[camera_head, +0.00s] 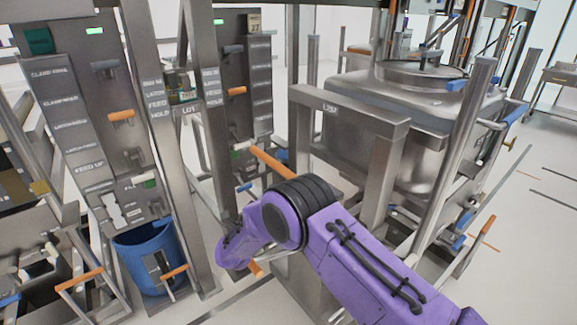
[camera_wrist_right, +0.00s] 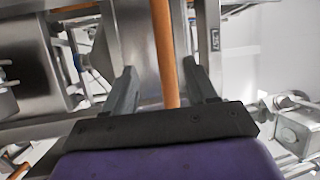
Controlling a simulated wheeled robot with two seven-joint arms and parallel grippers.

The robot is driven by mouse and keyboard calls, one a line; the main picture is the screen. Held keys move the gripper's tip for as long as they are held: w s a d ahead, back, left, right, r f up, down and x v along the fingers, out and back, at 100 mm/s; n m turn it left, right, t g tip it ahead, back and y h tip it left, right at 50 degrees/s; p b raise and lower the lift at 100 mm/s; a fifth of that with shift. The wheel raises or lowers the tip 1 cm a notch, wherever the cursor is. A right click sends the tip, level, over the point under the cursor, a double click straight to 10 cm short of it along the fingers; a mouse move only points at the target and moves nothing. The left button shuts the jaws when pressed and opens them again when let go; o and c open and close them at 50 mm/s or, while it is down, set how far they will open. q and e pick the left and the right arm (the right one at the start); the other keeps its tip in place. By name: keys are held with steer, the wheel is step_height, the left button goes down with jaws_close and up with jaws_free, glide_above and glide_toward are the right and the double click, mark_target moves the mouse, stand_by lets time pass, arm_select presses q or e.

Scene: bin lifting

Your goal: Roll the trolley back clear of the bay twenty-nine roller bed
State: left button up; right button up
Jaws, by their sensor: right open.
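A steel frame (camera_head: 350,108) with a short label, too small to read surely, stands in the middle of the head view, and a large lidded steel bin (camera_head: 425,100) is behind it. I cannot tell which parts belong to the trolley. An orange bar (camera_head: 272,163) runs beside the frame, partly hidden by my purple right arm. In the right wrist view an orange bar (camera_wrist_right: 166,50) passes between the fingers of my right gripper (camera_wrist_right: 163,82). The fingers are open, with a gap on both sides of the bar. My left gripper is out of view.
Dark control panels (camera_head: 75,110) with orange and grey levers stand at the left. A blue bucket (camera_head: 150,255) is on the floor below them. Metal posts crowd the middle. Pale floor (camera_head: 540,230) is open at the right.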

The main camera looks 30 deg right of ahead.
mark_target(287, 178)
steer(key=shift+m, duration=0.3)
steer(key=p+x, duration=0.1)
steer(key=x, duration=0.5)
steer(key=p+x, duration=0.1)
steer(key=x, duration=0.2)
steer(key=shift+w+d+r+p, duration=0.1)
steer(key=shift+r+p, duration=0.2)
steer(key=shift+r, duration=0.1)
steer(key=shift+w+d+r, duration=0.1)
steer(key=shift+w+d, duration=0.2)
steer(key=shift+d, duration=0.15)
jaws_close()
steer(key=shift+a, duration=0.1)
